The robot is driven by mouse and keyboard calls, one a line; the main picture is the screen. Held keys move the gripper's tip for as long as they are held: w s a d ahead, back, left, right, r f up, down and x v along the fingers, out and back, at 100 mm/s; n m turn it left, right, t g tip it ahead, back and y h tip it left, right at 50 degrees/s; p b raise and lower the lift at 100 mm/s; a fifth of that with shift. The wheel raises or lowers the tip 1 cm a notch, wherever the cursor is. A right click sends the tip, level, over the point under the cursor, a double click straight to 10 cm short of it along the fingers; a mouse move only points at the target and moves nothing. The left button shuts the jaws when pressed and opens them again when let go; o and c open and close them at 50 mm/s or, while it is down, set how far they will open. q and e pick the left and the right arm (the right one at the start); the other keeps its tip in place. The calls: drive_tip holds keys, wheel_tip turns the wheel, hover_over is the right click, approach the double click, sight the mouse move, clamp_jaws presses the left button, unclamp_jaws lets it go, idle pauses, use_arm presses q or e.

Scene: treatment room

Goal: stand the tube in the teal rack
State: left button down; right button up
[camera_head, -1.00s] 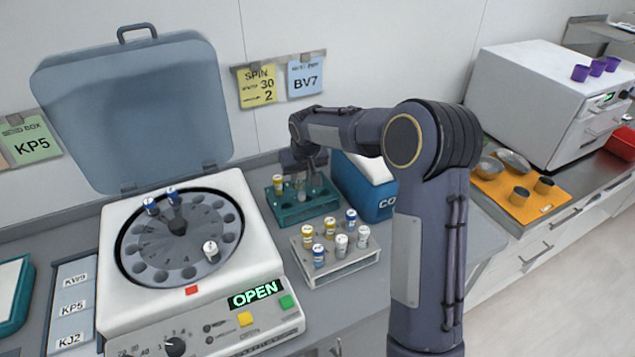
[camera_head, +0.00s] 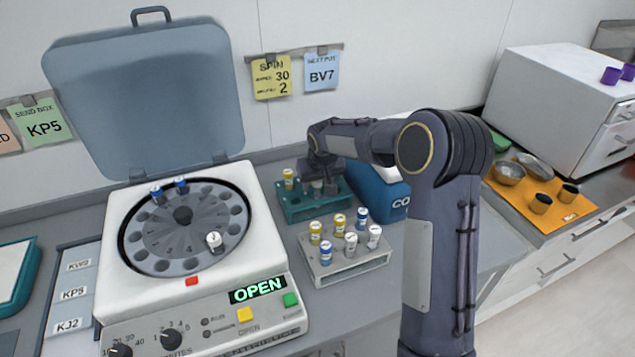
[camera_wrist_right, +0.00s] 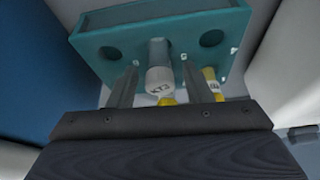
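The teal rack (camera_head: 312,212) stands on the counter behind the grey rack. My right gripper (camera_head: 323,184) is low over it, fingers down. In the right wrist view, a tube with a white cap marked KT3 (camera_wrist_right: 159,80) stands between the two fingers (camera_wrist_right: 160,84), its lower end at the teal rack (camera_wrist_right: 120,28). A gap shows on both sides of the cap, so the fingers look open around it. How deep the tube sits is hard to tell. A yellow-capped tube (camera_head: 288,179) stands at the rack's left end. My left gripper is out of view.
A grey rack (camera_head: 348,272) with several capped tubes stands in front. An open centrifuge (camera_head: 120,265) with tubes in its rotor is at left. A blue cooler box (camera_head: 380,194) is close to the right of the teal rack. An orange mat (camera_head: 570,211) lies farther right.

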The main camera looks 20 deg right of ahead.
drive_tip(key=s+r+y+b, duration=0.1)
drive_tip(key=s+r, duration=1)
drive_tip(key=r, duration=0.2)
drive_tip(key=s+a+f+y, duration=0.1)
drive_tip(key=s+a+f, duration=0.2)
drive_tip(key=s, duration=1)
drive_tip(key=s+a+f+t+y, duration=0.1)
drive_tip(key=s+a, duration=0.5)
drive_tip(key=s, duration=0.7)
drive_tip(key=shift+s+f+y, duration=0.4)
drive_tip(key=shift+f+y, duration=0.3)
drive_tip(key=shift+f, duration=0.2)
drive_tip(key=shift+c, duration=0.2)
